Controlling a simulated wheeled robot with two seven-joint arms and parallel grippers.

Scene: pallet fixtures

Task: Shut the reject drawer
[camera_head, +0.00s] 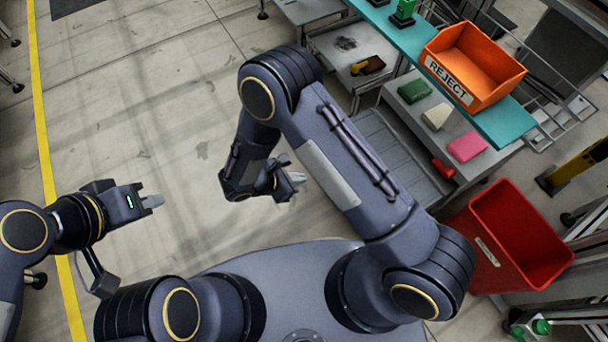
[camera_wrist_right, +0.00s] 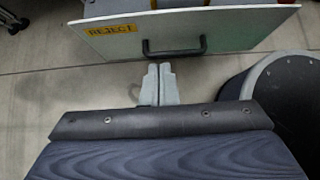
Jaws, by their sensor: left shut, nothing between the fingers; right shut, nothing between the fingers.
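The reject drawer's pale front panel (camera_wrist_right: 235,32) crosses the top of the right wrist view. It has a yellow REJECT label (camera_wrist_right: 112,30) and a black bar handle (camera_wrist_right: 175,48). Part of the drawer body shows behind the panel; how far it stands out is cut off. My right gripper (camera_wrist_right: 158,72) is shut and empty, its tips just below the handle in the picture; I cannot tell whether they touch. In the head view my right gripper (camera_head: 297,177) is low, beside my right arm, which hides the drawer front. My left gripper (camera_head: 153,201) is shut and empty over the floor.
An orange REJECT bin (camera_head: 480,62) stands on a teal shelf (camera_head: 510,122). Below it, green, cream and pink blocks (camera_head: 467,146) lie on a grey bench. A red bin (camera_head: 520,240) stands at the right.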

